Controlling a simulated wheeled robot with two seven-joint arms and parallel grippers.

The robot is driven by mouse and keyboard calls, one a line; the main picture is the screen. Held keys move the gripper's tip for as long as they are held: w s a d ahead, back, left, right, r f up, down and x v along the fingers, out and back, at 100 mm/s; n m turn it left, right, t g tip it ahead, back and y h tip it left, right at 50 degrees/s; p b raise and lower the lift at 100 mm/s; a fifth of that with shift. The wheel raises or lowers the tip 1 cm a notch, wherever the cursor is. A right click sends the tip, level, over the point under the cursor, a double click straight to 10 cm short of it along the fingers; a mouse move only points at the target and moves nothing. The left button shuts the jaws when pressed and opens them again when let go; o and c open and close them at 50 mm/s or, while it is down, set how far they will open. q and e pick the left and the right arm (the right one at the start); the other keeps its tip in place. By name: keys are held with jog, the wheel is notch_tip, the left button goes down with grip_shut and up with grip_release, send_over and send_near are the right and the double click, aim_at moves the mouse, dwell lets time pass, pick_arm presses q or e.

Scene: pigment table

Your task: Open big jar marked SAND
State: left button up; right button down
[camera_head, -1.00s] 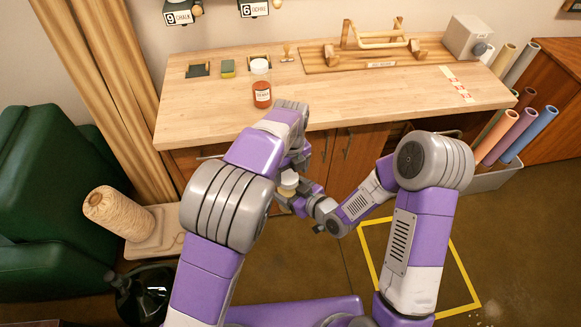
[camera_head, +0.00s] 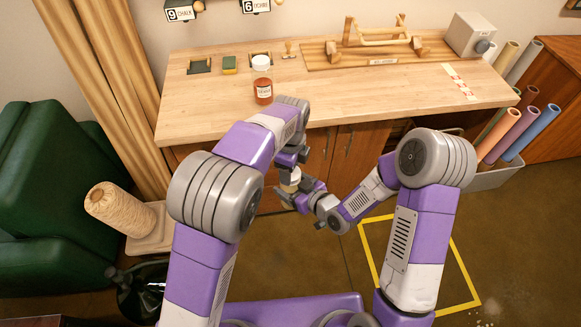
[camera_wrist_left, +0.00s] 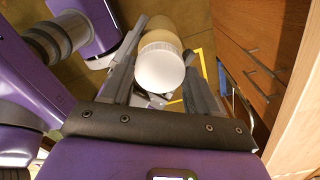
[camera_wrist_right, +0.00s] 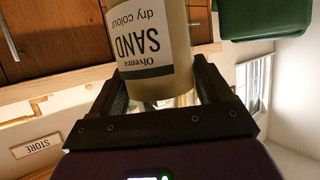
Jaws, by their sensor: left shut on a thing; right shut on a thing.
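The big SAND jar (camera_wrist_right: 160,45) has a pale tan body with a cream label and fills the gap between my right gripper's fingers (camera_wrist_right: 165,95) in the right wrist view. Its white lid (camera_wrist_left: 160,68) faces my left wrist camera, between the left gripper's fingers (camera_wrist_left: 163,85). In the head view the jar (camera_head: 291,181) is small and partly hidden, held in front of the table, off its surface. My left gripper (camera_head: 290,172) is shut on the lid from above. My right gripper (camera_head: 300,192) is shut on the body. The lid appears seated on the jar.
Cabinet doors (camera_head: 345,150) are close behind the grippers. A green armchair (camera_head: 45,190) stands left.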

pick_arm(q)
jog(key=n, duration=0.5)
jog(key=shift+w+d+r+n, duration=0.2)
jog(key=shift+d+n, duration=0.1)
jog(key=shift+n, duration=0.1)
jog(key=n, duration=0.3)
jog(key=shift+n, duration=0.3)
jog(key=n, duration=0.5)
jog(key=shift+a+n, duration=0.15)
jog(key=shift+n, duration=0.25)
jog(key=n, duration=0.3)
jog(key=shift+s+n, duration=0.1)
jog(key=shift+n, duration=0.3)
jog(key=n, duration=0.6)
jog(key=shift+s, duration=0.1)
jog(key=n, duration=0.7)
jog(key=shift+s+n, duration=0.1)
jog(key=shift+n, duration=0.3)
jog(key=n, duration=0.4)
